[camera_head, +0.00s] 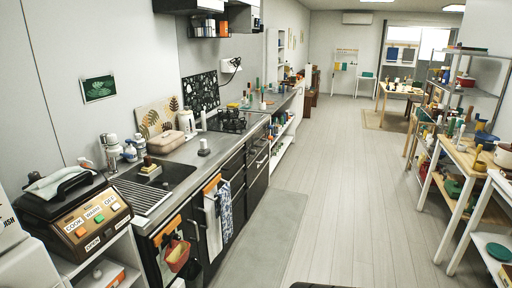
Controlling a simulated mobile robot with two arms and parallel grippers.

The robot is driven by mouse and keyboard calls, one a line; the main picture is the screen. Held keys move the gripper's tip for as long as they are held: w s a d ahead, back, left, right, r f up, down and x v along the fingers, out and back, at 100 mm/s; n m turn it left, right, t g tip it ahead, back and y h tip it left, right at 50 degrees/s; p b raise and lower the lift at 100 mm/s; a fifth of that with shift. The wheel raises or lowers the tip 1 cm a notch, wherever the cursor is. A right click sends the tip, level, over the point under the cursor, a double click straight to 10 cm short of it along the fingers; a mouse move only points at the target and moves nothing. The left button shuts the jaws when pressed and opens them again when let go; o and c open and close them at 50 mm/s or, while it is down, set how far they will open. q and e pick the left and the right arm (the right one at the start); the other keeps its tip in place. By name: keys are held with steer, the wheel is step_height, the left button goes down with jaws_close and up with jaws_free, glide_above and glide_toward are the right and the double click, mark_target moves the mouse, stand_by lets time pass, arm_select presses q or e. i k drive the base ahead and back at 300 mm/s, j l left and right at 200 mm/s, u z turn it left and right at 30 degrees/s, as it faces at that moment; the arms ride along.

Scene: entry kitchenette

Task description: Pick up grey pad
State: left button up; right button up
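I cannot pick out a small grey pad with certainty. A long flat grey mat (268,230) lies on the floor along the front of the kitchen counter. Small grey items on the counter and shelves are too small to tell apart. Neither of my grippers is in view.
The counter (222,146) with sink (150,189) and stove runs along the left. A brown-panelled appliance (90,219) stands at the near left. Wooden tables (462,160) and a metal shelf rack (483,73) line the right. The pale floor (358,170) between is clear.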

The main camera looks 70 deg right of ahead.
mark_target(204, 150)
steer(key=z, duration=1.8)
steer(key=i+l+u, duration=0.1)
steer(key=i+u, duration=0.15)
steer(key=u, duration=0.15)
steer(key=i+l+u, duration=0.15)
steer(key=u, duration=0.25)
steer(key=i+l+u, duration=0.1)
steer(key=i+l, duration=0.2)
steer(key=i+l+u, duration=0.1)
steer(key=i+l, duration=0.55)
steer(key=l, duration=0.2)
steer(key=i+l+u, duration=0.15)
steer(key=i+l, duration=0.15)
steer(key=i+l+u, duration=0.1)
steer(key=i+l, duration=0.15)
steer(key=l, duration=0.3)
